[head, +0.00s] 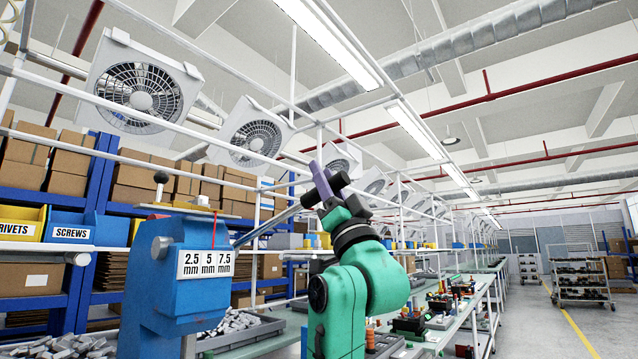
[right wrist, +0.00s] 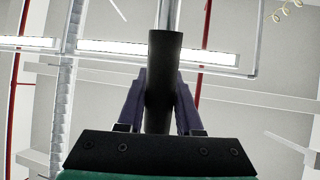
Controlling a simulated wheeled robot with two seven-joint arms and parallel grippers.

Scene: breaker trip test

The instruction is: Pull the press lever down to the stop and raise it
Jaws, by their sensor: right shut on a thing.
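The blue press (head: 180,275) stands at the lower left in the head view, with a plate reading 2.5, 5 and 7.5 mm. Its grey metal lever (head: 268,226) slants up and to the right from the press's right side. My right gripper (head: 324,186), with purple fingers on a green arm, is shut on the lever's black handle at the raised outer end. In the right wrist view the black handle (right wrist: 165,65) sits between the purple fingers of the right gripper (right wrist: 162,100), with the metal rod beyond it. My left gripper is not in view.
Grey trays of metal pieces (head: 232,322) lie beside the press. Yellow and blue bins (head: 70,231) and boxes on blue shelves stand behind. A long workbench (head: 455,325) with parts runs away to the right. White frame rails and fans hang above.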

